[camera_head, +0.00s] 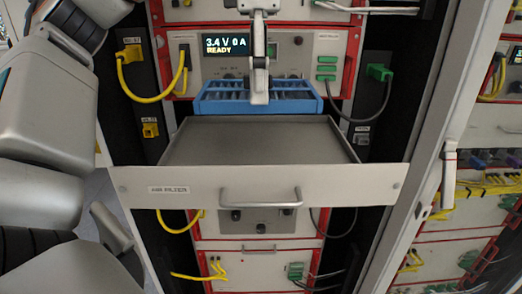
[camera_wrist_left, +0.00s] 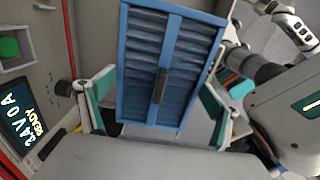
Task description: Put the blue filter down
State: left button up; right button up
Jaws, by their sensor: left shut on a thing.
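The blue filter (camera_head: 225,104) is a slatted blue frame, held level just above or at the back edge of the pulled-out drawer; I cannot tell whether it touches. In the left wrist view the filter (camera_wrist_left: 140,70) lies between the two green-padded fingers of my left gripper (camera_wrist_left: 158,108). In the head view the left gripper (camera_head: 259,88) comes down from the top in front of the instrument and is shut on the filter. The far finger is hidden in the head view. My right gripper is not in view.
The grey drawer (camera_head: 255,142) stands open and empty, with a front handle (camera_head: 260,202). Behind it is an instrument whose display (camera_head: 226,45) reads 3.4 V 0 A READY. Yellow cables (camera_head: 150,98) hang left, a green-plugged cable (camera_head: 379,72) right. A rack post (camera_head: 440,120) stands right.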

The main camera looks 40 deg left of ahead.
pick_arm(q)
notch_tip(320, 180, down, 14)
jog(key=shift+w+f, duration=0.1)
jog(key=shift+f, duration=0.05)
dwell(0.3)
jog(key=shift+f, duration=0.1)
jog(key=o, duration=0.8)
jog(key=shift+o, duration=0.6)
notch_tip(320, 180, up, 12)
jog(key=shift+r, duration=0.1)
